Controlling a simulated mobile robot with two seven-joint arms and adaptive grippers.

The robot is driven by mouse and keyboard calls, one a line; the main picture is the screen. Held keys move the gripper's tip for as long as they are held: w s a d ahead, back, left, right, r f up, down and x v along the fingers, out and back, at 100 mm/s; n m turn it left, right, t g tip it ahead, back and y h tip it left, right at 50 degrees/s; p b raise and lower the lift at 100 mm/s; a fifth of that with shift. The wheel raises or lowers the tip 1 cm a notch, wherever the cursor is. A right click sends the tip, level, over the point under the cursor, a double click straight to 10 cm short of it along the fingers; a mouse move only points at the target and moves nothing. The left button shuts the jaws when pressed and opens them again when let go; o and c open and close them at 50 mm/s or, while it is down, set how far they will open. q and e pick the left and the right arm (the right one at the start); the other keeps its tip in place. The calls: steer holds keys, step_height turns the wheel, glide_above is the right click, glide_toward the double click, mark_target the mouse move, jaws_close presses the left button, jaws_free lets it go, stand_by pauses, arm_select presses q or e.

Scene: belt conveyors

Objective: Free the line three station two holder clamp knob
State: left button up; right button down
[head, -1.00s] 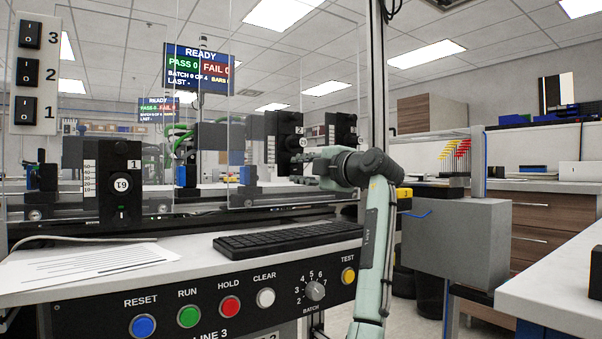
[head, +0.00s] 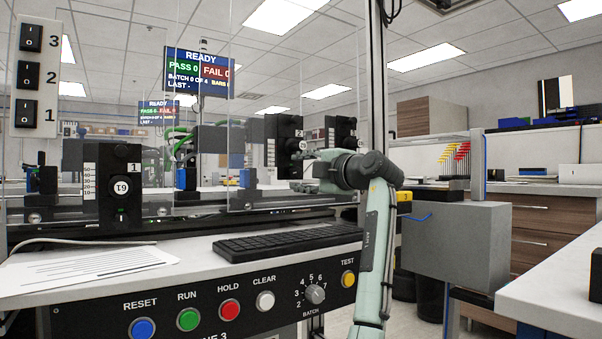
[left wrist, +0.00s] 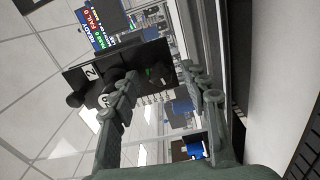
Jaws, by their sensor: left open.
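The station two holder (head: 284,152) is a black upright unit marked 2, behind the clear panel's right part in the head view. In the left wrist view the same holder (left wrist: 98,82) appears turned sideways, with a round black knob (left wrist: 75,99) at its upper end. A round white tag beside the knob is partly covered by a finger. My left gripper (left wrist: 162,92) is open, with its fingers spread in front of the holder. In the head view the gripper (head: 312,170) is at the holder's right side; I cannot tell whether it touches. My right gripper is out of view.
A matching station one unit (head: 120,187) marked T9 stands left. A clear panel (head: 205,110) rises before the line. A keyboard (head: 290,240) and papers (head: 85,268) lie on the bench above the button panel (head: 230,305). A grey box (head: 455,245) stands right of my arm.

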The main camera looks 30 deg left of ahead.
arm_select(q)
steer(key=v, duration=1.2)
